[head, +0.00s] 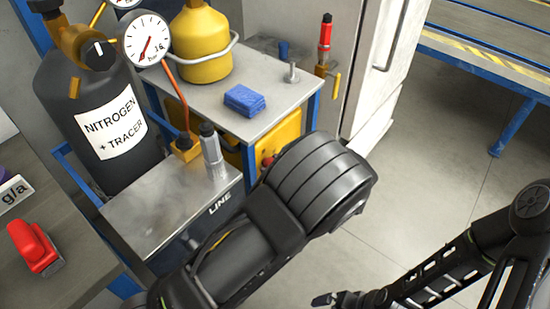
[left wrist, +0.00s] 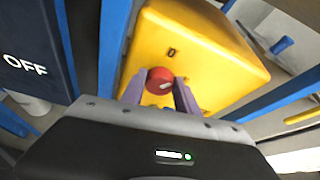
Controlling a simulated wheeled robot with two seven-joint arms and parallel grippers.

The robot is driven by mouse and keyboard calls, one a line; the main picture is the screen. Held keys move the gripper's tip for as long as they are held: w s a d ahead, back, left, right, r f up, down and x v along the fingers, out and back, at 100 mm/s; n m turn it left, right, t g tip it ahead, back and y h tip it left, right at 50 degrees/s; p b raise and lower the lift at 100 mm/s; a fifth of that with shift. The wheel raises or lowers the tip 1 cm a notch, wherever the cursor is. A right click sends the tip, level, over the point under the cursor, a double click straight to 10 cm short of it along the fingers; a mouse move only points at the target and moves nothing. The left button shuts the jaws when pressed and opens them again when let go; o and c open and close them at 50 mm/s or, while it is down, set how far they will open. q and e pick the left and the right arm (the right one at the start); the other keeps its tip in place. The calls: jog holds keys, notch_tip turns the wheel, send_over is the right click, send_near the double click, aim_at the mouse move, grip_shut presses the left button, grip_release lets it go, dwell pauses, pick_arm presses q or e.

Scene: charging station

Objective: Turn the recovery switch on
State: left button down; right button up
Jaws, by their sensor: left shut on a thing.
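The recovery switch looks to be the round red knob (left wrist: 160,80) on a yellow box (left wrist: 205,50) in the left wrist view.
A nitrogen cylinder (head: 85,110) with a gauge (head: 146,40) stands at the left. A yellow bottle (head: 203,45) and blue sponge (head: 244,101) are on the bench top (head: 275,85). A dark panel reading OFF (left wrist: 30,45) is close left of the fingers. Floor (head: 440,170) at right is clear.

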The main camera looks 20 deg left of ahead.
dwell(0.3)
pick_arm(q)
jog(key=c, duration=0.9)
grip_release()
jog(key=shift+d, duration=0.1)
jog(key=p+v, duration=0.1)
jog(key=v, duration=0.6)
jog(key=shift+s+d, duration=0.15)
jog(key=shift+d, duration=0.15)
jog(key=shift+r, duration=0.2)
